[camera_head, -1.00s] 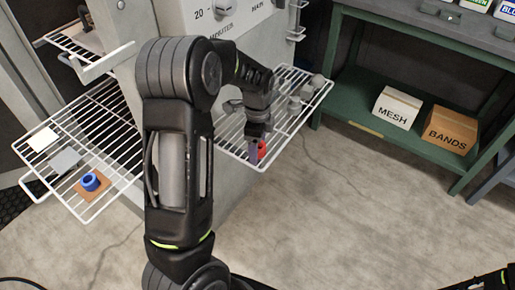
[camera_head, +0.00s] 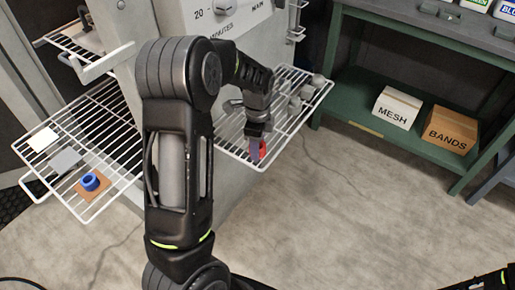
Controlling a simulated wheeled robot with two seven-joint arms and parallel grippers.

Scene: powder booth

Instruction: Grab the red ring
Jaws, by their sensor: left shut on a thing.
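The red ring (camera_head: 263,149) is at the front end of the white wire shelf (camera_head: 236,158) on the right side of the grey machine. My left gripper (camera_head: 256,150) points down at it and is shut on it, with the fingers covering most of the ring. Whether the ring touches the shelf wires cannot be made out. Of my right arm, only a dark part shows in the bottom right corner; its gripper does not show clearly.
A blue ring (camera_head: 90,182) sits on a brown pad on the left wire shelf (camera_head: 108,119). Grey fittings (camera_head: 300,97) stand farther back on the right shelf. A green bench (camera_head: 358,92) at right holds the MESH box (camera_head: 396,107) and BANDS box (camera_head: 450,129). Open floor lies in front.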

